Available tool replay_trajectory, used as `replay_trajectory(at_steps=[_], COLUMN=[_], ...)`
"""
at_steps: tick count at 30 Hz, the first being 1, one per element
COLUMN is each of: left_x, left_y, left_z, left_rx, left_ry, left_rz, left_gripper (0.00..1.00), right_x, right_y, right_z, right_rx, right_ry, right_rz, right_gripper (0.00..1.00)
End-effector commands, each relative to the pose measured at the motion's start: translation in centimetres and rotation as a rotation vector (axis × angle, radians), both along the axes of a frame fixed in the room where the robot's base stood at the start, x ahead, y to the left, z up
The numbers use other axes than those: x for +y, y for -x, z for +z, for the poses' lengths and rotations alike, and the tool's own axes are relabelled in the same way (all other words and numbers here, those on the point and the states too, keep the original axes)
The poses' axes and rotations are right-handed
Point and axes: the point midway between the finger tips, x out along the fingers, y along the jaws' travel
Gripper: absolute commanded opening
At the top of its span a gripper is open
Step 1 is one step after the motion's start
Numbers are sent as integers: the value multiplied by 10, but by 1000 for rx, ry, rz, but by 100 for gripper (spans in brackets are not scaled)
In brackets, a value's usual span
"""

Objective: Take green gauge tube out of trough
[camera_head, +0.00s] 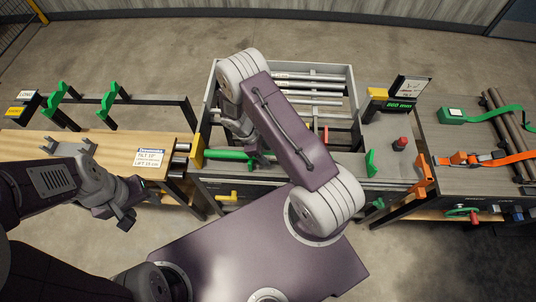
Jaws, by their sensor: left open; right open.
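The green gauge tube (224,154) lies along the near edge of the trough (320,168), in front of the bin. Its left end is near a yellow block, and my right arm hides its right part. My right gripper (258,157) hangs over the tube at its visible right end. Its fingers are mostly hidden, and I cannot tell whether they touch the tube. My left gripper (70,143) is open and empty over the wooden bench at the left, apart from the tube.
A grey bin (345,95) behind the trough holds several metal bars. A green bracket (371,163) stands at the trough's right end, near a red button (400,143). The wooden bench (30,147) bears a label (150,158). Orange and green straps lie on the right table.

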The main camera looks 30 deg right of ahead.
Motion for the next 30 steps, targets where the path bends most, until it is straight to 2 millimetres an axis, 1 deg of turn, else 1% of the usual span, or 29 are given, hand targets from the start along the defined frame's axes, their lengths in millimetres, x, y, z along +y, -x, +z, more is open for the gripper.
replay_trajectory(at_steps=[2, 7, 8, 9, 11, 12, 13, 23, 26, 29, 30], left_x=[0, 0, 0, 0, 0, 0, 0, 0, 0, 0, 0], left_y=[0, 0, 0, 0, 0, 0, 0, 0, 0, 0, 0], left_z=[1, 0, 0, 0, 0, 0, 0, 0, -2, -5, -7], left_rx=[0, 0, 0, 0, 0, 0, 0, 0, 0, 0, 0], left_ry=[0, 0, 0, 0, 0, 0, 0, 0, 0, 0, 0], left_rz=[0, 0, 0, 0, 0, 0, 0, 0, 0, 0, 0], left_gripper=[54, 54, 54, 54, 54, 54, 54, 54, 54, 54, 54], right_x=[-1, -1, -1, -1, -1, -1, -1, -1, -1, -1, -1], right_y=[1, 0, 0, 0, 0, 0, 0, 0, -1, -1, -1], right_z=[-3, -3, -3, -3, -3, -3, -3, -2, 4, 17, 25], right_rx=[-1, -1, -1, -1, -1, -1, -1, -2, -4, -6, -7], right_ry=[-1, 0, 0, 0, 0, 0, 0, 0, 0, -1, -1], right_rz=[0, 0, 0, 0, 0, 0, 0, 0, 0, -1, 0], right_gripper=[54, 54, 46, 35, 18, 7, 0, 0, 0, 0, 0])
